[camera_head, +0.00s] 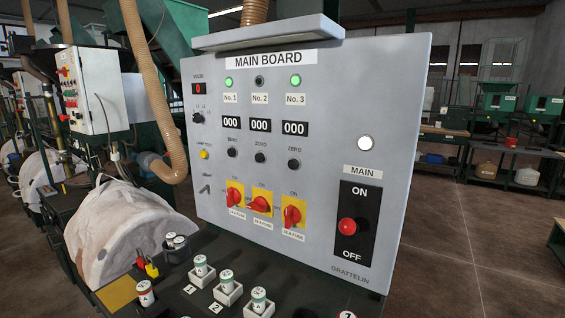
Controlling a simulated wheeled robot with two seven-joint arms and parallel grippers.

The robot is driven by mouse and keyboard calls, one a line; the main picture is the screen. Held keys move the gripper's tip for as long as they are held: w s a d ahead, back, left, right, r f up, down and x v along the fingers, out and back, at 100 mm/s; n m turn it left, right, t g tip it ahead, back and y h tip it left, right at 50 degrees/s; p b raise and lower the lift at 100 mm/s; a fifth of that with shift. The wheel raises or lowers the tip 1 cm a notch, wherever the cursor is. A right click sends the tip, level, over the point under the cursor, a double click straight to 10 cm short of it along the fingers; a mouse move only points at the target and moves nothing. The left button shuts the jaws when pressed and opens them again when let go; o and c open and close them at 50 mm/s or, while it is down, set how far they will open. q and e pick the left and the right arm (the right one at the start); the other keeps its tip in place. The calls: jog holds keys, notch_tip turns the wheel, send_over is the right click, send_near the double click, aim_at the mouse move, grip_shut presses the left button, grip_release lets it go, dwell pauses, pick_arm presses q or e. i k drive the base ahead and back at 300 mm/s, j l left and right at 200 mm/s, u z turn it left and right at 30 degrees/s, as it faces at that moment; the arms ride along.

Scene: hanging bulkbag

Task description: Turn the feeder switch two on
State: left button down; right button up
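The grey main board (225,150) fills the middle of the head view. Three red rotary switches on yellow plates sit in a row low on it: the left one (235,196), the middle one, switch two (260,204), and the right one (292,215). The handle of switch two lies nearly sideways, while the other two handles stand closer to upright. Above, the No. 1 lamp (229,81) and No. 3 lamp (295,81) glow green, and the No. 2 lamp (260,81) is dark. Neither of my grippers shows.
A black main switch panel (368,196) with a red knob (347,226) is right of the switches. A dark ledge (300,297) below carries several white-topped fuses in holders. A white bulk bag (120,235) is at left. Open floor (470,230) lies at right.

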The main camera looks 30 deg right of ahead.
aim_at(260, 204)
jog(key=z, duration=0.95)
jog(key=j, duration=0.5)
jog(key=i+z, duration=0.05)
